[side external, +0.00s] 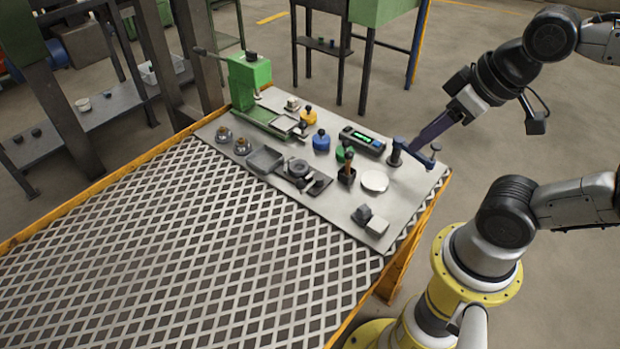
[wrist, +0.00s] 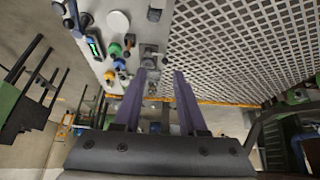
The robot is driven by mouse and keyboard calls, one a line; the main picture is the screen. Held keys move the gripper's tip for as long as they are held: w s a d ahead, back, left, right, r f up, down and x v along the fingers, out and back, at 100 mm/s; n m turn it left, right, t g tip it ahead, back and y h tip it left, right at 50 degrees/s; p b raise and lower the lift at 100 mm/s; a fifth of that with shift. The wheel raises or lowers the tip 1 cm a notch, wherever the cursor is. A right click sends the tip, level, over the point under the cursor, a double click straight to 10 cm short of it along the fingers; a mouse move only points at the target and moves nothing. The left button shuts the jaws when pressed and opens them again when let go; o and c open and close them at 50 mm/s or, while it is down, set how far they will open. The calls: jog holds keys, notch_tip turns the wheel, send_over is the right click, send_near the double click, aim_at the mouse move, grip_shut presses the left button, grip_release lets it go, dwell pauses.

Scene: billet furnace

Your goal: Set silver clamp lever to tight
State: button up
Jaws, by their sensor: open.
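A dark plate carries a round grey part and a short bar (side external: 302,172), near the middle of the grey work plate in the side view; it may be the clamp, but I cannot clearly tell a silver lever or its setting. A similar dark and grey fixture (wrist: 149,57) shows just beyond the fingertips in the wrist view. My gripper (side external: 418,148) has long purple fingers pointing down and left, at the right end of the work plate by a blue swivel handle (side external: 415,152). In the wrist view my gripper (wrist: 159,75) is open with nothing between its fingers.
A green machine (side external: 250,80) stands at the back. The lattice table (side external: 190,250) is clear.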

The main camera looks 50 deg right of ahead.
jog(key=shift+s+f, duration=0.1)
jog(key=shift+s, duration=0.15)
jog(key=shift+c, duration=1.2)
jog(key=r, duration=0.2)
jog(key=w+r, duration=0.1)
jog(key=shift+r, duration=0.35)
grip_shut()
jog(key=w+r+n+g, duration=0.1)
jog(key=w+r, duration=0.3)
jog(key=w, duration=0.2)
jog(key=w+r+g, duration=0.2)
jog(key=w+r, duration=0.1)
jog(key=w, duration=0.3)
jog(key=w+a+f+g, duration=0.2)
jog(key=w+f, duration=0.2)
jog(key=w, duration=1)
jog(key=w+a+f+g, duration=0.1)
jog(key=w+f, duration=0.1)
jog(key=f, duration=0.4)
jog(key=w+a+f+g, duration=0.1)
jog(key=w+f, duration=0.2)
jog(key=f, duration=0.4)
jog(key=w+a+f+n+g, duration=0.1)
jog(key=w+f+g, duration=0.1)
jog(key=f, duration=0.4)
jog(key=shift+w+f+h, duration=0.2)
jog(key=shift+w+h, duration=0.1)
jog(key=shift+w, duration=0.45)
